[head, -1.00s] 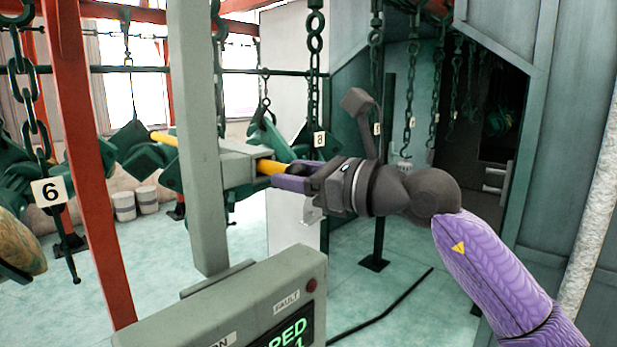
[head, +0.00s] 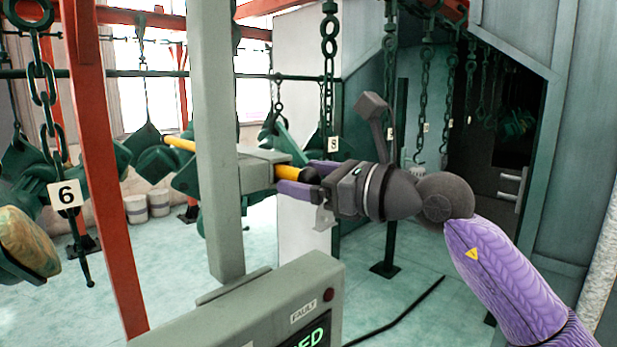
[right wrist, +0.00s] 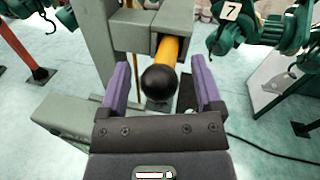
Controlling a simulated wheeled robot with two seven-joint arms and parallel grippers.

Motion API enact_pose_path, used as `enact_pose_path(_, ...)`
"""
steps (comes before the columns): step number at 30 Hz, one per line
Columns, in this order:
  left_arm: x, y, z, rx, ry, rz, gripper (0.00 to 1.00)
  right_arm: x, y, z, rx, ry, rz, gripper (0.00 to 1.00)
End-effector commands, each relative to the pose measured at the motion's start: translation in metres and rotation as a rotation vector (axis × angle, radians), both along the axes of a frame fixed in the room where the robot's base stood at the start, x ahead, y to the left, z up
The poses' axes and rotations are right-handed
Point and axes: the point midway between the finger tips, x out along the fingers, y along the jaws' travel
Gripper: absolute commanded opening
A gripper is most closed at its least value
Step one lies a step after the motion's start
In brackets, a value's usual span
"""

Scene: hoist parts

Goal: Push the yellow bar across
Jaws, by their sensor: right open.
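The yellow bar (head: 288,173) runs through a grey block (head: 262,168) on the grey post. Its other end shows left of the post. In the right wrist view, the bar (right wrist: 167,49) ends in a round black knob (right wrist: 159,82) facing me. My right gripper (head: 297,178) is open at this near end, with its purple fingers on either side of the knob. In the right wrist view, gaps show between the knob and both fingers of the gripper (right wrist: 160,68). My left gripper is not in view.
A grey control box (head: 270,305) stands below the bar, in front of the post (head: 218,130). Chains with green hoist parts hang on both sides. A red post (head: 98,170) stands at left. A black cable (head: 400,315) lies on the floor.

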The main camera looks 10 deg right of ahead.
Motion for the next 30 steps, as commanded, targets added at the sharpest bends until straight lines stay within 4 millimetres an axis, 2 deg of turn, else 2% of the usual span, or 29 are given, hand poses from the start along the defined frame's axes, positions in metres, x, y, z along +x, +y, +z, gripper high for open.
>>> enact_pose_path(4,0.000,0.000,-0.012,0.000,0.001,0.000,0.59,-0.010,-0.013,-0.004,0.000,-0.001,-0.002,0.84)
enact_pose_path(9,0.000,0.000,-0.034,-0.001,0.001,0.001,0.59,-0.037,-0.044,-0.007,-0.002,-0.002,-0.004,0.84)
enact_pose_path(15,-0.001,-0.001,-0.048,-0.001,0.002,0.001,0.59,-0.060,-0.071,-0.004,0.000,-0.001,-0.002,0.84)
enact_pose_path(20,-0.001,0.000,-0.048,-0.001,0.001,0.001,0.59,-0.065,-0.075,0.000,0.000,-0.001,0.001,0.84)
enact_pose_path(30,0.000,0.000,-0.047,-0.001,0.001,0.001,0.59,-0.065,-0.071,-0.002,0.025,0.005,0.019,0.84)
